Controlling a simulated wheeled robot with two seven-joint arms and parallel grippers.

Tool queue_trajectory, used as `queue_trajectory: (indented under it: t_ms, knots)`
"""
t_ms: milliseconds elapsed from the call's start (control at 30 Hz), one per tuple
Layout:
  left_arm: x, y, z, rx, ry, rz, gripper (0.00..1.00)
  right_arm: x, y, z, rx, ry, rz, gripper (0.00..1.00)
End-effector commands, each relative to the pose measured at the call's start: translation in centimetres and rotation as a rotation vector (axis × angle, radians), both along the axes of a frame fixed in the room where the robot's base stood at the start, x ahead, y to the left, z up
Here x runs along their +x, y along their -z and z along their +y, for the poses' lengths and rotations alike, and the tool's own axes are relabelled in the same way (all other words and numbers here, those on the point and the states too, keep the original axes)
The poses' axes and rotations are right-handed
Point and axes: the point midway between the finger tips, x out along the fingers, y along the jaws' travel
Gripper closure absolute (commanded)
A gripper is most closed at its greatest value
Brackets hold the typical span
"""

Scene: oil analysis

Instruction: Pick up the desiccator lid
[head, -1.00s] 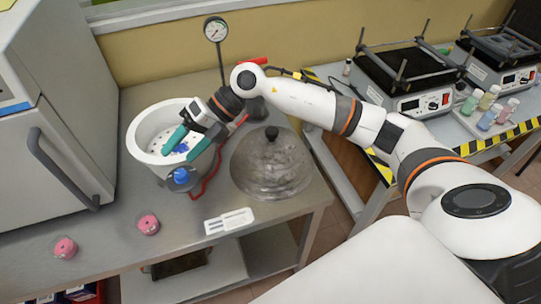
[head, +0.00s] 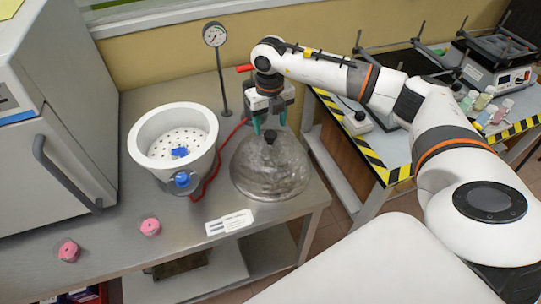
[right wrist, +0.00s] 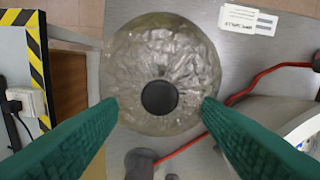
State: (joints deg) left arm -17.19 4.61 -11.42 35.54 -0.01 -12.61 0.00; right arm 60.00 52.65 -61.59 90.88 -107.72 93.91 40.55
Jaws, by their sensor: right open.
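The desiccator lid (head: 268,175) is a clear, greyish dome with a dark knob (head: 271,136) on top. It rests on the steel bench, right of the white desiccator base (head: 146,152). My right gripper (head: 269,126) is above the lid, pointing down, with its green fingers open to either side of the knob. In the right wrist view the lid (right wrist: 160,50) and its black knob (right wrist: 159,97) show from above. The knob lies between the open fingers (right wrist: 159,108), apart from both. A small blue item (head: 180,152) lies inside the base. My left gripper is not in view.
A grey oven-like cabinet (head: 50,130) stands at the left. A gauge (head: 215,35) on a post stands behind the base, and a red hose (head: 212,178) runs beside it. Two pink items (head: 150,227) and a white label (head: 229,222) lie toward the front of the bench.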

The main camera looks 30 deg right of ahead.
Motion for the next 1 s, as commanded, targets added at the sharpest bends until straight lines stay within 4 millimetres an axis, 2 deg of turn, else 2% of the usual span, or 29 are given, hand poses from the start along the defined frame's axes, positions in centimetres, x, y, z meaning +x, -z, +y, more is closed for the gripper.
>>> queue_trajectory:
  t_ms: [233,400,667,1000]
  knots:
    - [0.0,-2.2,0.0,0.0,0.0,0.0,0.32,-0.3,2.8,-0.1,0.0,0.001,0.005,0.41]
    - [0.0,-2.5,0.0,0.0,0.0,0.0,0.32,-0.1,4.9,-0.1,0.001,-0.001,0.002,0.41]
    - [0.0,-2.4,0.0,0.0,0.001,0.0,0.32,-0.1,5.3,-0.1,0.002,-0.001,-0.001,0.41]
    - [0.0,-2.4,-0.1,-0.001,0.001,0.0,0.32,-0.1,5.3,-0.1,0.002,-0.001,0.0,0.97]
